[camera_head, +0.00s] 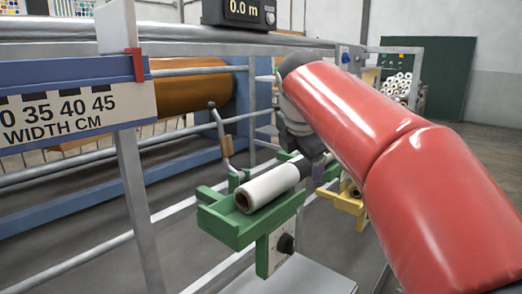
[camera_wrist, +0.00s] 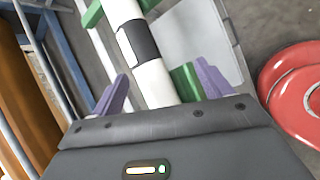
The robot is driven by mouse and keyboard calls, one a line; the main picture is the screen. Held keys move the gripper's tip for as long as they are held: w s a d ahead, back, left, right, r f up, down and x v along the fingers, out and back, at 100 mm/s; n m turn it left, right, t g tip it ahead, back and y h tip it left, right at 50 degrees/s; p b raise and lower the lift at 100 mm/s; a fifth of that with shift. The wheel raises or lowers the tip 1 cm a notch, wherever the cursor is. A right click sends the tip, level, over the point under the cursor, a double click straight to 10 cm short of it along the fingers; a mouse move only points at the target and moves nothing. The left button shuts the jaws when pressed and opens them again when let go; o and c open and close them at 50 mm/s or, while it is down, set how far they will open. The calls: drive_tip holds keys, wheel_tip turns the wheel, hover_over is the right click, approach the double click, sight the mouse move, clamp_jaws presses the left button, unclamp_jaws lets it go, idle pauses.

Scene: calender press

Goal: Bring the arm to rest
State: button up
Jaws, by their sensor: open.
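A white roll (camera_head: 268,188) with a dark band lies in a green cradle (camera_head: 226,235) in the head view. Its near end shows a brown core. In the wrist view the roll (camera_wrist: 154,84) runs between the two purple fingers of my gripper (camera_wrist: 162,76), which is open. A finger stands to each side of the roll, with visible gaps. Whether the fingers reach down around it or stay above it, I cannot tell. The black band (camera_wrist: 138,43) lies ahead of the fingers. In the head view my red-covered arm and grey wrist hide most of the gripper.
A yellow bracket (camera_head: 345,203) is right of the green cradle. A bent metal handle (camera_head: 222,138) stands behind the roll. A blue-framed machine with an orange roller (camera_head: 190,90) is at left. A width scale (camera_head: 60,118) and post stand in the left foreground.

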drive_tip(key=s+d+f+m+g+y, duration=0.1)
drive_tip(key=s+f+m+y, duration=0.1)
drive_tip(key=s+f+m, duration=2)
drive_tip(key=s+m, duration=0.1)
drive_tip(key=s, duration=0.2)
drive_tip(key=shift+d+f, duration=0.2)
drive_tip(key=shift+d, duration=0.15)
drive_tip(key=shift+s, duration=0.1)
